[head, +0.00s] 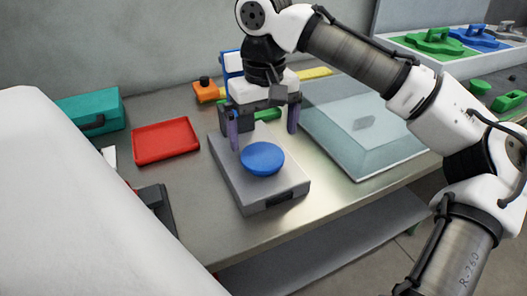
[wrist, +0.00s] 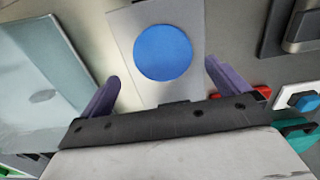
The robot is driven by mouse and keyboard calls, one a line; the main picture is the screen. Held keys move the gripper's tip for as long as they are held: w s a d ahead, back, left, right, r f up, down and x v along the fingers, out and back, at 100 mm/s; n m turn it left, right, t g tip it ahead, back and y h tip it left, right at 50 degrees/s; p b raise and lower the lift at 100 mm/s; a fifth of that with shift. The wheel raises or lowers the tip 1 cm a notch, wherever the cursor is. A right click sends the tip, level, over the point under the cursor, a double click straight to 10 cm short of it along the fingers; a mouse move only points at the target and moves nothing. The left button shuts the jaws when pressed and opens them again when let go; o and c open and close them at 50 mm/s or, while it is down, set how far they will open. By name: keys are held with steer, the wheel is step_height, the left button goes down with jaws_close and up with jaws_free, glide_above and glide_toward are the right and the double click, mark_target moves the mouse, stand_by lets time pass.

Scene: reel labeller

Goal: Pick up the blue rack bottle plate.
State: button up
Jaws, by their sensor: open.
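A round blue plate (head: 262,158) lies flat on top of a grey box-like device (head: 232,178) on the bench. It also shows in the wrist view as a full blue disc (wrist: 163,53). I cannot tell for sure that it is the task's rack bottle plate, as other blue pieces are in view. My gripper (head: 264,139) points down above the back part of the device, with its purple fingers spread wide and nothing between them. In the wrist view, my gripper (wrist: 159,76) has the disc ahead of and between its fingers, apart from both.
A red tray (head: 166,140) and a teal box (head: 89,110) stand left of the device. An orange item (head: 206,92) sits behind. A white tray (head: 463,62) with green and blue pieces is at the back right.

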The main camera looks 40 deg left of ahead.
mark_target(262, 155)
steer(key=f, duration=0.6)
steer(key=shift+s+f, duration=0.25)
steer(key=shift+f, duration=0.05)
steer(key=c, duration=1.1)
